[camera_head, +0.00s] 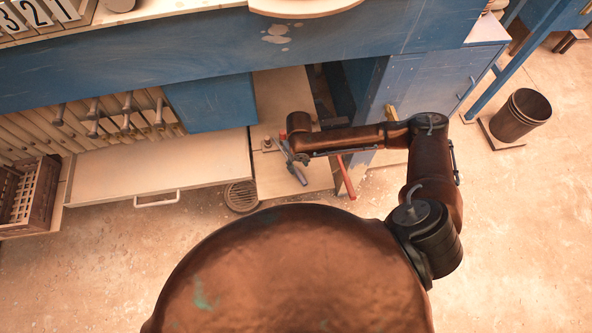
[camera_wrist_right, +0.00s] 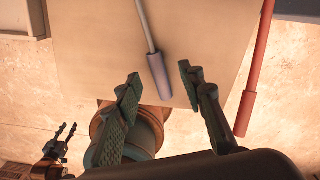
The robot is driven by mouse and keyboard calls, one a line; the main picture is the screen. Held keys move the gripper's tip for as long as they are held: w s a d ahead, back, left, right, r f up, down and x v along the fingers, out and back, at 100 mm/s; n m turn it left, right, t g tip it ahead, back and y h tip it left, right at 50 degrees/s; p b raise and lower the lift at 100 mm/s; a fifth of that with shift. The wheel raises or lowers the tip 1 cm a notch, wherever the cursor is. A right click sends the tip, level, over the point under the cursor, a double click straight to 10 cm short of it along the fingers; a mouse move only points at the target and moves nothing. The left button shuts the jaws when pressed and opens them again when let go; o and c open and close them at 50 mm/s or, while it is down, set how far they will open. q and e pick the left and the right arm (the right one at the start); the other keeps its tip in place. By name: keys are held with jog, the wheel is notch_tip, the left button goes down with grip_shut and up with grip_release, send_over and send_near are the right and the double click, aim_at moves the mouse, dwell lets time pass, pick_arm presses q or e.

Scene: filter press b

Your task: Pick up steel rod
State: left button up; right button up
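The steel rod (camera_wrist_right: 151,38) is a thin grey rod with a thicker grey-violet grip at its near end. It lies over a pale board in the right wrist view, and its grip end also shows in the head view (camera_head: 300,177). My right gripper (camera_wrist_right: 159,78) is open, with one finger on each side of the grip and visible gaps to both. In the head view my right gripper (camera_head: 289,152) partly covers the rod. My left gripper (camera_wrist_right: 67,131) shows small at the lower left of the right wrist view, open and empty; it is not seen in the head view.
A red rod (camera_wrist_right: 255,80) stands to the right of the steel rod, also in the head view (camera_head: 345,178). A blue cabinet (camera_head: 425,85) is close to my right arm. A pale drawer (camera_head: 165,170), wooden crate (camera_head: 35,195) and bucket (camera_head: 520,117) stand around.

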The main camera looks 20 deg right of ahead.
aim_at(297, 171)
jog(key=f, duration=0.5)
jog(key=shift+w+a, duration=0.15)
jog(key=shift+a, duration=0.1)
jog(key=shift+c, duration=0.4)
grip_shut()
